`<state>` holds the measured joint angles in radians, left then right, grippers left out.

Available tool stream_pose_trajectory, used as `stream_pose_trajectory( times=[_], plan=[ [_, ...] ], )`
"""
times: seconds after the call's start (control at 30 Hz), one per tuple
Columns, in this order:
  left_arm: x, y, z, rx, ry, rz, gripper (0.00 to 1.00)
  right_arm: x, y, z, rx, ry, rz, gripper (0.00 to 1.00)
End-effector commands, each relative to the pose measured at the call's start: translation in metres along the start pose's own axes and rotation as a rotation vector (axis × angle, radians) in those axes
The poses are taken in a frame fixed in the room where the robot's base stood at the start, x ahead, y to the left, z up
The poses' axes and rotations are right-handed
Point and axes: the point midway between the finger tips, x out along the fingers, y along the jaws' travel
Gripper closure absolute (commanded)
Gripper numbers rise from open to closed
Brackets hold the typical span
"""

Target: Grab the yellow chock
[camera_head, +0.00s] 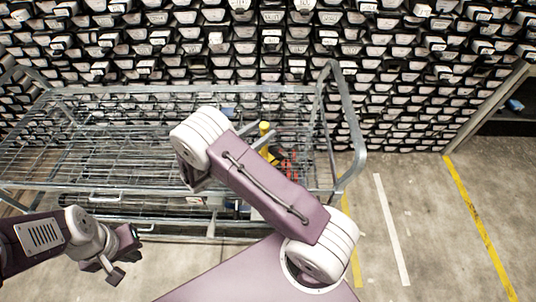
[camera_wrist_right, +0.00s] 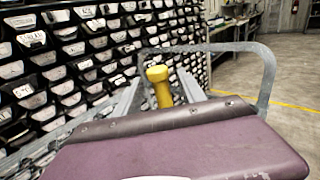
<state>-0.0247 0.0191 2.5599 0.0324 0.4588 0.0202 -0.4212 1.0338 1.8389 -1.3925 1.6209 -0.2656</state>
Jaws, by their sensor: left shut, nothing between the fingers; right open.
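The yellow chock (camera_head: 264,129) is on the wire cart, just beyond my right forearm and partly hidden by it. In the right wrist view the yellow chock (camera_wrist_right: 160,88) stands upright, its wide top showing and its lower end hidden behind my purple arm part. My right gripper (camera_wrist_right: 158,84) is open, with one grey finger on each side of the chock; I cannot tell whether either touches it. My left gripper (camera_head: 115,268) is shut and empty, low at the left, in front of the cart and well away from the chock.
The metal wire cart (camera_head: 95,90) has a tall tubular handle (camera_head: 352,130) at its right end. A red and black object (camera_head: 288,160) lies beside the chock. Racks of labelled bins (camera_head: 420,90) stand behind. The floor (camera_head: 420,230) at right is clear.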

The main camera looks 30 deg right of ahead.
Motion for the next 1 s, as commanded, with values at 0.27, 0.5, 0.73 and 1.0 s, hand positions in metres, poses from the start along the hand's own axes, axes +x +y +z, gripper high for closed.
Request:
stream_pose_trajectory(
  times=[0.27,0.5,0.73,1.0],
  plan=[
    [-0.014,0.000,-0.001,0.000,0.000,0.000,1.00,0.040,0.000,-0.002,0.000,0.001,-0.005,0.53],
    [-0.014,0.000,-0.002,0.000,0.000,0.000,1.00,0.052,0.001,-0.004,0.001,0.001,-0.001,0.53],
    [-0.014,0.000,-0.001,0.000,0.000,0.000,1.00,0.052,0.001,-0.004,0.001,0.001,-0.001,0.92],
    [-0.014,0.000,-0.001,0.000,0.000,0.000,1.00,0.052,0.001,-0.004,0.001,0.001,-0.001,1.00]
  ],
)
